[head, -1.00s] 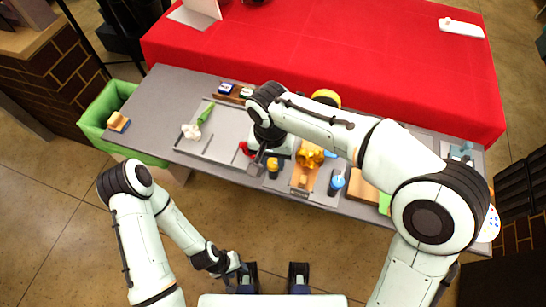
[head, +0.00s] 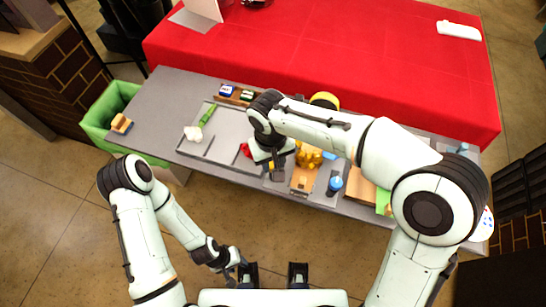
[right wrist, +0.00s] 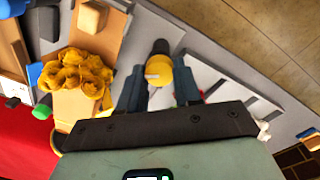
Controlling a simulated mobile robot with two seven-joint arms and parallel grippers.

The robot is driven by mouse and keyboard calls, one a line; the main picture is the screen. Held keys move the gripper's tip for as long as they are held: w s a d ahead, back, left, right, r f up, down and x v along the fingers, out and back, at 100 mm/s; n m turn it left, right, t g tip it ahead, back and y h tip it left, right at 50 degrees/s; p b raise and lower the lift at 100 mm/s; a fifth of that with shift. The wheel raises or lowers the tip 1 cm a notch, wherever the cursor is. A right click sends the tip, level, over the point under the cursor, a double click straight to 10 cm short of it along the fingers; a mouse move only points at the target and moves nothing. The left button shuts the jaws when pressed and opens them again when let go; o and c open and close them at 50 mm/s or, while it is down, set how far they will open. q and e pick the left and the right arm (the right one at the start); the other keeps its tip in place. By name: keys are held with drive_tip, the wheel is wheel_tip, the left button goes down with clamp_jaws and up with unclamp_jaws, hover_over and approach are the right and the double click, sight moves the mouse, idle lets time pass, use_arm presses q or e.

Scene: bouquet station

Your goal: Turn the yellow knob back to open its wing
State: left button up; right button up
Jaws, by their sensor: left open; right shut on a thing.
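The yellow knob (right wrist: 158,72) shows in the right wrist view between the two fingers of my right gripper (right wrist: 160,66), which is shut on it. A dark round-ended piece (right wrist: 160,46) sticks out beside the knob; I cannot tell whether it is the wing. In the head view my right gripper (head: 276,170) is low over the front part of the grey table and mostly hides the knob. My left gripper (head: 238,268) is open and empty, low in front of the table, away from the knob.
Golden flowers (head: 308,156) lie on an orange-brown board just right of my right gripper. A blue-topped bottle (head: 335,184) stands further right. A green bin (head: 100,115) stands at the table's left end.

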sight(273, 166)
drive_tip(key=n+p, duration=0.2)
drive_tip(key=n, duration=0.4)
drive_tip(key=shift+r+n, duration=0.1)
drive_tip(key=shift+n, duration=0.2)
use_arm(q)
drive_tip(key=w+r, duration=0.1)
drive_tip(key=r+p, duration=0.1)
drive_tip(key=r, duration=0.1)
drive_tip(key=w+r, duration=0.1)
drive_tip(key=shift+w+r+p, duration=0.35)
use_arm(e)
drive_tip(key=n, duration=0.5)
drive_tip(key=shift+n, duration=0.4)
drive_tip(key=o, duration=1)
drive_tip(key=shift+o, duration=0.2)
use_arm(q)
drive_tip(key=shift+w+r+t+p, duration=0.3)
drive_tip(key=shift+w+r+p, duration=0.55)
drive_tip(key=shift+r, duration=0.25)
use_arm(e)
wheel_tip(273, 166, up, 13)
drive_tip(key=shift+s+r, duration=0.15)
drive_tip(key=shift+s, duration=0.15)
